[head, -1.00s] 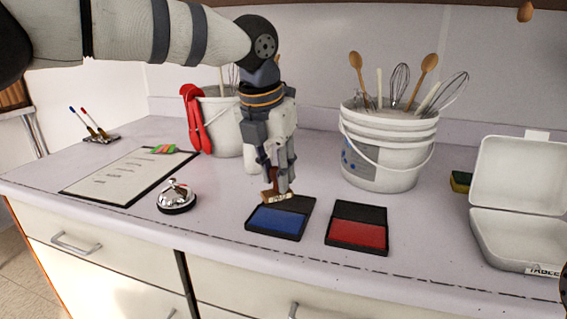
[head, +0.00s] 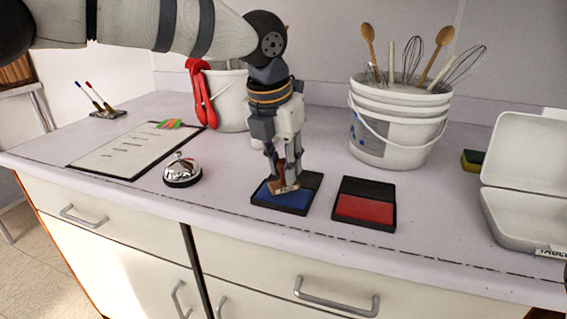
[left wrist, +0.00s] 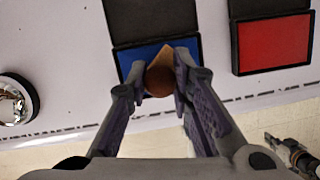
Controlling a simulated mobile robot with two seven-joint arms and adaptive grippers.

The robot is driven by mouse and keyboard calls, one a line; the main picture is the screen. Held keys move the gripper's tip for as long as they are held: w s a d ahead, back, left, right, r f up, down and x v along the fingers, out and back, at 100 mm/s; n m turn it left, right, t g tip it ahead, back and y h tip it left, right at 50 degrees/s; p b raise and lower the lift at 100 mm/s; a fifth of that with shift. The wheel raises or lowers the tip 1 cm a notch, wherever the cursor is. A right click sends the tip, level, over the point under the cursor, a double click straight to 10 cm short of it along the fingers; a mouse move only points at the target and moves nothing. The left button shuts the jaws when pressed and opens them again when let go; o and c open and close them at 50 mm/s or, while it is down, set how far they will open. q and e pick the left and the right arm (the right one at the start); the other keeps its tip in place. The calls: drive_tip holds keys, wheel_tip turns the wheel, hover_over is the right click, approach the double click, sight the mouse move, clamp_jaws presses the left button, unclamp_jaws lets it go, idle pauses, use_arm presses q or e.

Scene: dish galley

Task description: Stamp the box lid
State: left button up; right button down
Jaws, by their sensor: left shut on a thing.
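My left gripper (head: 283,178) is shut on a small stamp (head: 284,188) with a brown wooden handle and a paler block. It holds the stamp over the blue ink pad (head: 268,199); I cannot tell if they touch. In the left wrist view, the stamp's round handle end (left wrist: 160,80) sits between the fingers, with the blue pad (left wrist: 130,58) under it. The red ink pad (head: 364,208) lies open to the right. The white box (head: 510,225) stands open at the right edge, its lid (head: 525,150) raised. Part of my right gripper seems to show low in the left wrist view (left wrist: 290,152).
A silver call bell (head: 182,172) and a clipboard (head: 135,150) lie left of the pads. A white utensil bucket (head: 400,125) stands behind the red pad, another bucket (head: 232,100) behind my arm. A sponge (head: 473,160) lies near the box. The counter between red pad and box is clear.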

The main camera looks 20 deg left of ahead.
use_arm(q)
drive_tip(key=shift+f, duration=0.6)
idle(0.9)
